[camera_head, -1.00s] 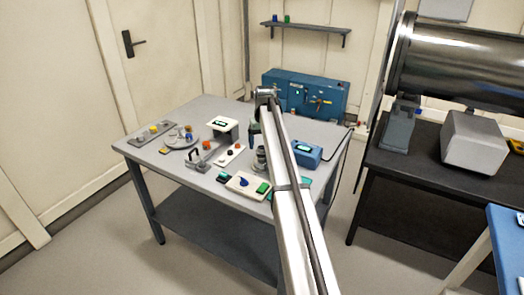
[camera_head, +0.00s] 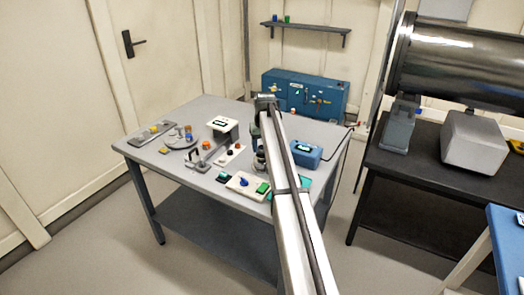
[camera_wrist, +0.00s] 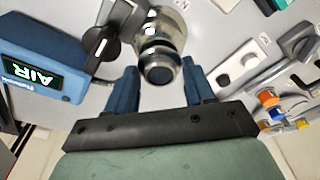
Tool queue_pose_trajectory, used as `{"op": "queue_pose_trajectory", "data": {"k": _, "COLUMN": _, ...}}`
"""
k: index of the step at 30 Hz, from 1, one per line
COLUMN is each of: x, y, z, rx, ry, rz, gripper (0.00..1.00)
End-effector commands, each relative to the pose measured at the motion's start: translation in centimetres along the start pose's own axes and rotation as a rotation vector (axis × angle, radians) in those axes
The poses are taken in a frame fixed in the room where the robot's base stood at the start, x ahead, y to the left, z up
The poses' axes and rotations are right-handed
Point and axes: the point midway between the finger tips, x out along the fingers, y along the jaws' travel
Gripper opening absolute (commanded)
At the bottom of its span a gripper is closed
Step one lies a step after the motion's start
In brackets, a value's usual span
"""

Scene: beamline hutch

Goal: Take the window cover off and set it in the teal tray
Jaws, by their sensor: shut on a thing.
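My gripper (camera_wrist: 160,88) shows in the wrist view with its two blue fingers on either side of a dark round cap, which looks like the window cover (camera_wrist: 160,72). It is shut on this cover. The cover sits in front of a silver cylindrical body (camera_wrist: 168,22); I cannot tell whether the two touch. In the head view the silver body (camera_head: 259,162) stands on the grey table under my gripper, and the cover is too small to make out. A teal patch, likely the teal tray (camera_head: 305,181), shows near the table's front right edge, partly hidden by my arm.
A blue box with a lit display (camera_head: 306,153) stands right of the silver body; its display reads AIR in the wrist view (camera_wrist: 42,72). A white panel with blue and green parts (camera_head: 248,185) lies at the front edge. Several small fittings crowd the table's left side.

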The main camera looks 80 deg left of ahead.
Motion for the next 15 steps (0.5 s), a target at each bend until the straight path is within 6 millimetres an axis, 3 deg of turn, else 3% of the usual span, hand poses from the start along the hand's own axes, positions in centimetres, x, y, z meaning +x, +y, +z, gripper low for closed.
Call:
{"op": "queue_pose_trajectory", "data": {"k": 10, "x": -0.2, "y": 0.0, "z": -0.1, "rx": 0.000, "ry": 0.001, "rz": 0.000, "gripper": 0.22}}
{"op": "queue_pose_trajectory", "data": {"k": 15, "x": -1.3, "y": 0.0, "z": -0.3, "rx": 0.000, "ry": 0.001, "rz": 0.000, "gripper": 0.22}}
